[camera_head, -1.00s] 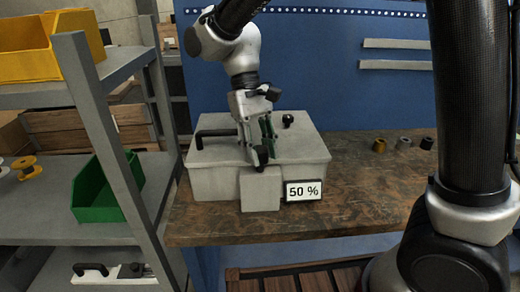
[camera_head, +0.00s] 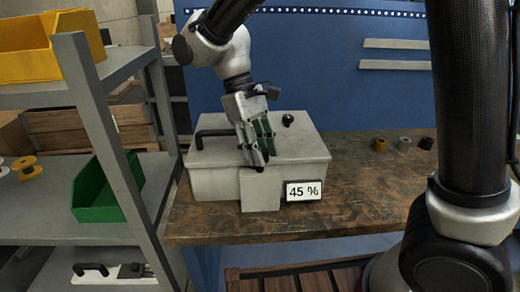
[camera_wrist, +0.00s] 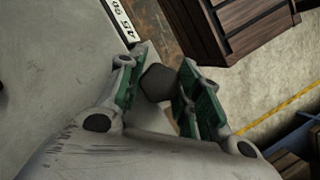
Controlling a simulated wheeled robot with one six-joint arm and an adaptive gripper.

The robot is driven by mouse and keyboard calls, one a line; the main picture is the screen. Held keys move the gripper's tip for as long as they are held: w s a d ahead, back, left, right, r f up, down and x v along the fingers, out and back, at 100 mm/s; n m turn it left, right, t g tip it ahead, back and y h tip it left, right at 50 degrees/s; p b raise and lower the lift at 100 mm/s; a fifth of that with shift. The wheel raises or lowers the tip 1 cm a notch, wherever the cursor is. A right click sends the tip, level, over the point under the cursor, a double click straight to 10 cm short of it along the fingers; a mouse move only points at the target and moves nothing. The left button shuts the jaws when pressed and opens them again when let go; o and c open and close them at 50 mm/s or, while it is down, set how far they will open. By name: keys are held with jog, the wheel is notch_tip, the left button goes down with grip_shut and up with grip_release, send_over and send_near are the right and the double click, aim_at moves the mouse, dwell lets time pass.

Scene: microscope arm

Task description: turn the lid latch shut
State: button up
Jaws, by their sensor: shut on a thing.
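A light grey box with a lid (camera_head: 220,180) stands on the workbench. Its lid carries a black handle (camera_head: 214,133) at the left and a small black knob (camera_head: 288,119) at the back. My gripper (camera_head: 258,162) is over the lid's front edge, tilted, with its fingers pointing down. In the wrist view my gripper (camera_wrist: 156,66) has its green-padded fingers on both sides of a dark angular piece, the lid latch (camera_wrist: 157,84). The fingers are shut on it. In the head view the fingers mostly hide the latch.
Several small cylinders (camera_head: 404,143) stand at the bench's back right. A grey shelf (camera_head: 60,230) with a green bin (camera_head: 107,190) and a yellow bin (camera_head: 50,45) is close at the left.

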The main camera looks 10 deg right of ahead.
jog(key=o, duration=1)
jog(key=shift+o, duration=0.2)
jog(key=shift+r, duration=0.1)
jog(key=v, duration=1.1)
jog(key=shift+r, duration=0.4)
jog(key=shift+w+a, duration=0.1)
jog(key=shift+a, duration=0.05)
jog(key=s+d+f+m+t+y, duration=0.1)
jog(key=d+f+t+y, duration=0.1)
jog(key=d, duration=0.7)
jog(key=s+d+f+m+t+y, duration=0.1)
jog(key=s+d+f+m+t, duration=0.1)
jog(key=d, duration=0.6)
jog(key=s+d+m+t, duration=0.2)
jog(key=s+d+m, duration=0.1)
jog(key=d, duration=0.5)
jog(key=s+d+r+m+t, duration=0.1)
jog(key=s+d+m, duration=0.1)
jog(key=s+d, duration=0.4)
jog(key=d, duration=0.3)
jog(key=shift+s+r+m+t, duration=0.3)
jog(key=shift+s+m+t, duration=0.05)
jog(key=shift+m+t, duration=0.05)
